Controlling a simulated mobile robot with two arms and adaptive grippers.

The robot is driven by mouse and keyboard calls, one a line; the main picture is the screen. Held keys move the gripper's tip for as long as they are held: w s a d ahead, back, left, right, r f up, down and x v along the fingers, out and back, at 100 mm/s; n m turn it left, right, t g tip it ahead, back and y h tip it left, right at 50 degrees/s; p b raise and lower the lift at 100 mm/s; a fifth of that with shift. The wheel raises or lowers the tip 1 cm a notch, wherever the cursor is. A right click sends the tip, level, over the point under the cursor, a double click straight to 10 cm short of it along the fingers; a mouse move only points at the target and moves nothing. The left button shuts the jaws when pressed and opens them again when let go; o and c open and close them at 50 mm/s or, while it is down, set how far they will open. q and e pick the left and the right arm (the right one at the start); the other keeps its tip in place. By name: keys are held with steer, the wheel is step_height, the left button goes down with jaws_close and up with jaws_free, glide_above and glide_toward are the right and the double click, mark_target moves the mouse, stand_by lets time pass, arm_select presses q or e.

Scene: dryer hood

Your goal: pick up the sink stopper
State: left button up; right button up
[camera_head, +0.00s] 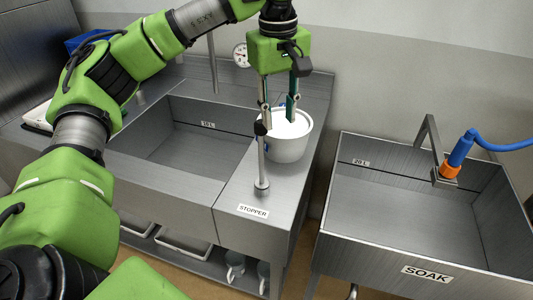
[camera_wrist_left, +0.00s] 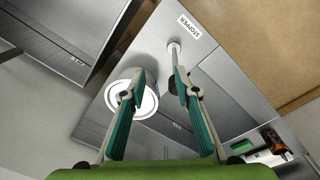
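The sink stopper (camera_head: 262,165) is a thin upright metal rod with a dark knob on top and a round foot. It stands on the steel counter behind the label STOPPER (camera_head: 252,211). My left gripper (camera_head: 278,118) points down above the counter, open, its two fingers apart with nothing between them. One finger is close to the stopper's knob; I cannot tell whether they touch. In the left wrist view the stopper (camera_wrist_left: 175,52) rises beside the right fingertip, which partly covers it. My right gripper is not in view.
A white tub (camera_head: 287,148) stands right behind the stopper, close to the fingers. An empty sink basin (camera_head: 190,150) lies to the left. A SOAK basin (camera_head: 400,215) with a blue hose (camera_head: 461,150) is at the right. A dial gauge (camera_head: 240,55) is at the back.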

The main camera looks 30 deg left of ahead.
arm_select(q)
steer(key=a, duration=0.1)
steer(key=a+r, duration=0.1)
steer(key=a+y, duration=0.1)
steer(key=shift+s+a+r, duration=0.2)
steer(key=shift+s+a, duration=0.05)
steer(key=shift+a, duration=0.05)
glide_above(260, 146)
steer(key=f, duration=0.6)
steer(key=shift+w+f, duration=0.3)
steer(key=shift+f, duration=0.65)
steer(key=f, duration=0.1)
steer(key=f+p, duration=0.2)
steer(key=f, duration=0.1)
steer(key=shift+w+a+f, duration=0.1)
steer(key=shift+w+a, duration=0.05)
steer(key=shift+a, duration=0.15)
steer(key=shift+f, duration=0.5)
jaws_close()
